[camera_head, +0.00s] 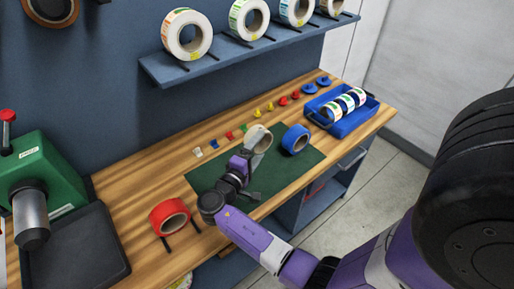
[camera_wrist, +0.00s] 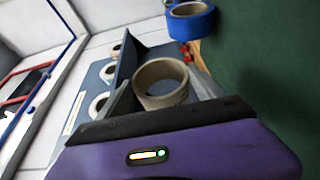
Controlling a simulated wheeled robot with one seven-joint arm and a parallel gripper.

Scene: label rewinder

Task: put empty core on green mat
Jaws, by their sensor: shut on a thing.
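The empty core (camera_wrist: 163,86) is a bare, light brown cardboard ring. My gripper (camera_wrist: 166,78) is shut on it, with one finger on each side in the wrist view. In the head view the core (camera_head: 259,139) is at the end of my gripper (camera_head: 250,152), over the back part of the green mat (camera_head: 210,174). I cannot tell whether the core touches the mat. The mat lies flat on the wooden bench, and my arm hides part of it.
A blue tape roll (camera_head: 296,139) stands on the mat's right side. A red roll (camera_head: 169,216) sits left of the mat. Small coloured pieces (camera_head: 257,113) line the back. A blue tray (camera_head: 343,111) holds label rolls. A green machine (camera_head: 42,172) stands at left.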

